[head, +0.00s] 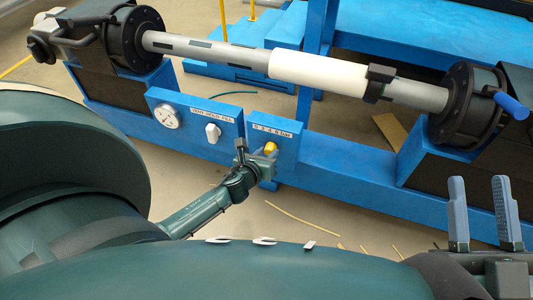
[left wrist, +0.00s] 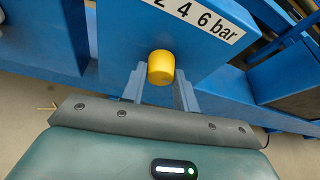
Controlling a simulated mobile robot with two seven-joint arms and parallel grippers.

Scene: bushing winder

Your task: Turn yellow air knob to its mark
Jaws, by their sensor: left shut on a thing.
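The yellow air knob (head: 270,149) is on the right blue panel (head: 287,143) of the winder, below a label with numbers and "bar". In the left wrist view the yellow knob (left wrist: 161,67) sits between the two fingers of my left gripper (left wrist: 160,88), under the "2 4 6 bar" label (left wrist: 197,16). My left gripper (head: 262,152) is shut on the knob in the head view. The knob's mark cannot be made out. My right gripper (head: 483,215) is open and empty at the lower right, its fingers pointing up.
A left blue panel (head: 196,120) carries a round gauge (head: 167,116) and a white switch (head: 213,132). Above, a grey shaft with a white sleeve (head: 318,72) spans two black chucks. A blue handle (head: 511,105) sticks out at right. Thin strips lie on the floor.

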